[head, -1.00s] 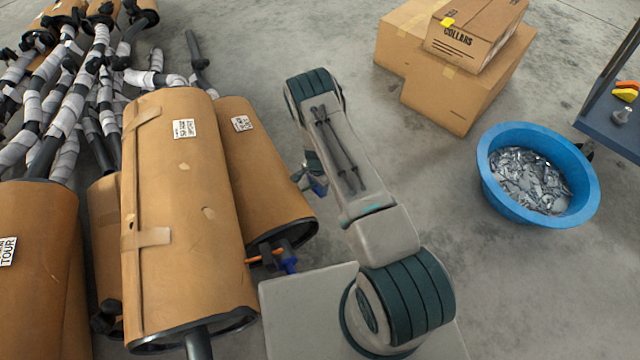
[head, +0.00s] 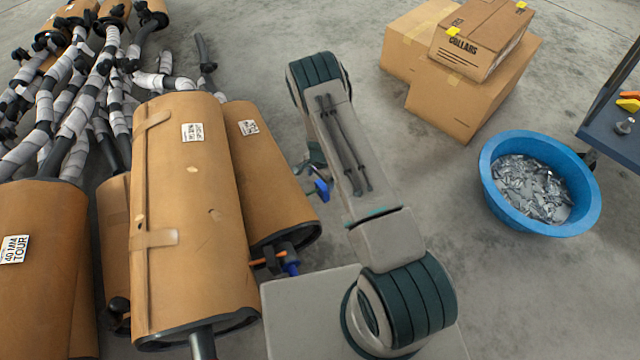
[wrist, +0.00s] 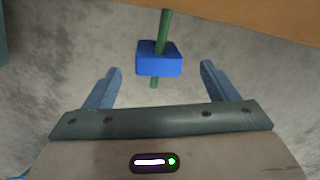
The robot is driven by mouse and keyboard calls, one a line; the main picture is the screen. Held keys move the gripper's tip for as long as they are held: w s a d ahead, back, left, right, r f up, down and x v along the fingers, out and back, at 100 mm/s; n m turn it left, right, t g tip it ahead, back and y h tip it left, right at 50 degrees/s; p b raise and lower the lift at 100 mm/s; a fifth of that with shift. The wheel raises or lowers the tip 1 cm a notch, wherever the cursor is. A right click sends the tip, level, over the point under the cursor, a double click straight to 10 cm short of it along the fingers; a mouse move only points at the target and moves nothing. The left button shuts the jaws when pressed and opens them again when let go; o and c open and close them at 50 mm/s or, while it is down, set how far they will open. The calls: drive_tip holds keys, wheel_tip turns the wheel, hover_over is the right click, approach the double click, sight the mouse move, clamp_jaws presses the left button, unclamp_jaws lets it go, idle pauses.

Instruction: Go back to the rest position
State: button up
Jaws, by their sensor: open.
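My gripper (wrist: 160,67) is open, its two blue fingers wide apart with nothing between them. In the head view my gripper (head: 318,188) is mostly hidden behind my folded arm, just right of the wrapped mufflers. A blue block (wrist: 159,59) on a green rod shows beyond the fingertips in the wrist view, apart from both fingers. A blue piece with an orange bar (head: 290,264) sits at the lower end of the rear muffler in the head view; I cannot tell whether it is the same thing.
Cardboard-wrapped mufflers (head: 195,225) crowd the left, with wrapped pipes (head: 85,95) behind. Cardboard boxes (head: 465,100) stand at the back. A blue tub (head: 497,198) of metal scraps is on the right, near a dark table (head: 615,125). Concrete floor is clear between my arm and the tub.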

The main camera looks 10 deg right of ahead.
wheel_tip(320, 180, up, 7)
drive_tip(key=p, duration=0.1)
drive_tip(key=shift+a, duration=0.1)
drive_tip(key=s+r+n+p, duration=0.15)
drive_tip(key=r+p, duration=0.25)
drive_tip(key=r, duration=0.9)
drive_tip(key=s+a+r+n+t+y+p, duration=0.15)
drive_tip(key=r+p, duration=0.25)
drive_tip(key=r, duration=0.9)
drive_tip(key=r+n+g+p, duration=0.15)
drive_tip(key=r+p, duration=0.25)
drive_tip(key=r, duration=0.9)
drive_tip(key=s+d+r+n+t+p, duration=0.1)
drive_tip(key=s+r+n+p, duration=0.2)
drive_tip(key=s+r+p, duration=0.5)
drive_tip(key=s+d+r+n+t+h+p, duration=0.1)
drive_tip(key=s+r+n+p, duration=0.3)
drive_tip(key=s+r, duration=1.2)
wheel_tip(320, 180, up, 9)
drive_tip(key=d+p, duration=0.1)
drive_tip(key=p, duration=0.2)
drive_tip(key=shift+s+d+r+t+p, duration=0.15)
drive_tip(key=shift+t+p, duration=0.25)
drive_tip(key=shift+h, duration=0.25)
